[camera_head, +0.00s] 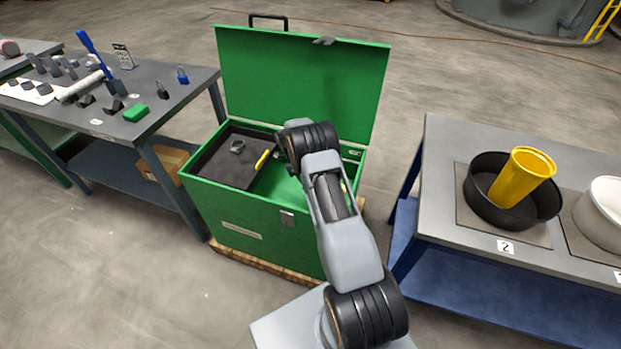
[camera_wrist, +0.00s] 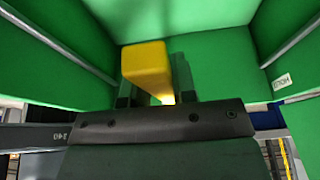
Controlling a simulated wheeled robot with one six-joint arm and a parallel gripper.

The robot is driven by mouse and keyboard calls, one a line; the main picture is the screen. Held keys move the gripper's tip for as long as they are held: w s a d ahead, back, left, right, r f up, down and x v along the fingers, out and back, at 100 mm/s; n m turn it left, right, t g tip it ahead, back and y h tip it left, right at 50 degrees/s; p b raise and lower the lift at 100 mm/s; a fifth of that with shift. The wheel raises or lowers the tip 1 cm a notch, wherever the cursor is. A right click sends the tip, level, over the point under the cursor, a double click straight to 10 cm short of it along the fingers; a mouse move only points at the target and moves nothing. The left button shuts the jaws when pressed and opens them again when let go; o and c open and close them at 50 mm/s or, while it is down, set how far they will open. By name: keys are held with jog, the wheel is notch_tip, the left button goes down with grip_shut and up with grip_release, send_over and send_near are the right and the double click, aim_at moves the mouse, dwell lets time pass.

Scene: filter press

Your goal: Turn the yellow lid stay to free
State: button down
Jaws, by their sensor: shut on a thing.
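The green chest (camera_head: 255,225) stands with its lid (camera_head: 300,80) raised. In the wrist view the yellow lid stay (camera_wrist: 147,63) is a block-shaped yellow handle between the fingers of my gripper (camera_wrist: 155,88). My gripper is shut on it, inside the chest by the green walls. In the head view my arm reaches over the chest's front and hides the gripper. A small yellow bit (camera_head: 343,187) shows just right of my arm; I cannot tell whether it is the stay. A small white lettered label (camera_wrist: 282,82) is on the green wall to the right in the wrist view.
A dark tray (camera_head: 215,165) in the chest's left part holds a grey ring and a yellow tool (camera_head: 262,160). A workbench with tools (camera_head: 150,85) stands left. A table (camera_head: 440,150) at right bears a black pan (camera_head: 480,205) with a yellow cup (camera_head: 522,175).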

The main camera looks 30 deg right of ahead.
notch_tip(320, 180, down, 2)
jog(key=shift+g+h+b, duration=0.4)
jog(key=shift+b, duration=0.7)
jog(key=shift+s, duration=0.1)
jog(key=c, duration=0.9)
grip_release()
jog(key=v, duration=1.4)
jog(key=shift+f, duration=0.1)
